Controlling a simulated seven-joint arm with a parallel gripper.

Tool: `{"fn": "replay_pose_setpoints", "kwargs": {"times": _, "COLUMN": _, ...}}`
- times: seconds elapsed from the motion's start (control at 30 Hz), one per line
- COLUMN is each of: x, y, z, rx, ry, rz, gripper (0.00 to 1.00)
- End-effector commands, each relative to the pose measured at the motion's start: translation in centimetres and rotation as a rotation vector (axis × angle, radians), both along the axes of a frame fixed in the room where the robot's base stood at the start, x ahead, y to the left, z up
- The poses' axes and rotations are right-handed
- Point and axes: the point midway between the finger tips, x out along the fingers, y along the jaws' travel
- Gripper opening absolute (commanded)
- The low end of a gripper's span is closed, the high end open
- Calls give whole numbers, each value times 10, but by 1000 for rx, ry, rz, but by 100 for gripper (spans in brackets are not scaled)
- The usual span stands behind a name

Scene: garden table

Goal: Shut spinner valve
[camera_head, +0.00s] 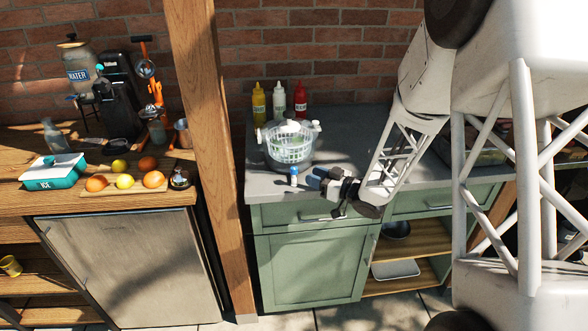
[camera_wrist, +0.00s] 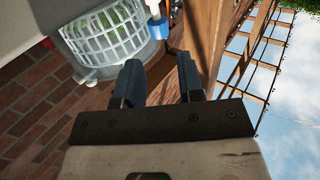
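The salad spinner (camera_head: 288,153) is a clear bowl with a white basket and greens inside, standing on the grey counter. Its valve (camera_head: 293,175) is a small blue and white part at the front, low on the bowl. In the wrist view, the spinner (camera_wrist: 110,40) is at the top left and the blue and white valve (camera_wrist: 157,26) is at the top centre. My gripper (camera_head: 313,179) is just right of the valve, apart from it. In the wrist view, my gripper (camera_wrist: 161,76) is open with nothing between its fingers. The valve's exact handle position is too small to tell.
Yellow, white and red bottles (camera_head: 279,103) stand behind the spinner against the brick wall. A wooden post (camera_head: 210,140) rises left of the counter. A green cabinet (camera_head: 310,270) is below. The counter (camera_head: 350,130) right of the spinner has bare room.

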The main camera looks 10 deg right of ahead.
Motion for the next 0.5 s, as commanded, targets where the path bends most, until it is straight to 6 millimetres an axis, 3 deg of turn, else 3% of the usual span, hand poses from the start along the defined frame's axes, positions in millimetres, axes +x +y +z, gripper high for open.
{"fn": "replay_pose_setpoints", "kwargs": {"times": 0.5, "x": 19, "y": 24, "z": -1, "rx": -1, "ry": 1, "rz": 1, "gripper": 35}}
